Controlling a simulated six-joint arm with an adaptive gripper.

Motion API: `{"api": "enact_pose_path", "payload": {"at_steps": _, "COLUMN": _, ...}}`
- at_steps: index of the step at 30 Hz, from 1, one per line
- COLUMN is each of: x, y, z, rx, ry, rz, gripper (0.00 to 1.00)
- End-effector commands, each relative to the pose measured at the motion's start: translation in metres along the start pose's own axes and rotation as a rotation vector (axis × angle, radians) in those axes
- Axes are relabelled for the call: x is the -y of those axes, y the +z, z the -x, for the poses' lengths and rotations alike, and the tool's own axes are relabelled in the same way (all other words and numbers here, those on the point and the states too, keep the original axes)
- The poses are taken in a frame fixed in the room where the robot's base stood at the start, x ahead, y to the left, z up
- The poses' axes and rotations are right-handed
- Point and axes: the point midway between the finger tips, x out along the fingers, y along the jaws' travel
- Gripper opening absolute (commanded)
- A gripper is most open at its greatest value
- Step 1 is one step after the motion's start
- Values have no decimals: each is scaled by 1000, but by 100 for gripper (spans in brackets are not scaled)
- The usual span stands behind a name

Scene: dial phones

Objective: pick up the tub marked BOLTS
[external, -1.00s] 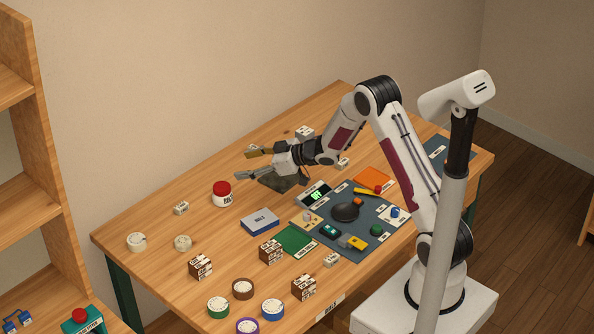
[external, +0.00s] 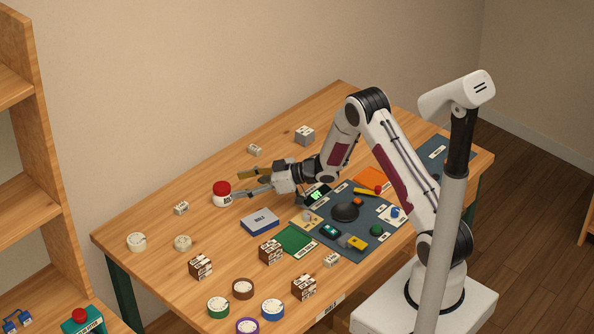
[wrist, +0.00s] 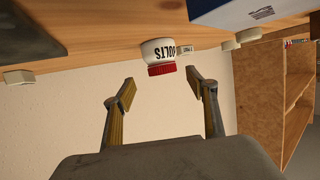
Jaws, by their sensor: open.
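The tub marked BOLTS (external: 222,196) is white with a red lid and stands upright on the table, left of my gripper. In the wrist view both fingers of my gripper (wrist: 160,86) are spread wide.
A blue and white box (external: 260,221) lies in front of the gripper, to the right of the tub. A small labelled block (external: 181,208) stands left of the tub, and another (external: 255,150) behind. Table around the tub is clear.

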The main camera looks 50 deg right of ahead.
Motion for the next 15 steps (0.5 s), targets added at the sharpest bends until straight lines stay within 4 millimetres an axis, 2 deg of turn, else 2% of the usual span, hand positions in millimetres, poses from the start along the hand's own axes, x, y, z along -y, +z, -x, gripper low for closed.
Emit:
{"api": "enact_pose_path", "payload": {"at_steps": 7, "x": 1, "y": 0, "z": -18, "rx": 0, "ry": -1, "rz": 1, "gripper": 57}}
{"api": "enact_pose_path", "payload": {"at_steps": 15, "x": 0, "y": 0, "z": -21, "rx": 0, "ry": 0, "rz": -1, "gripper": 57}}
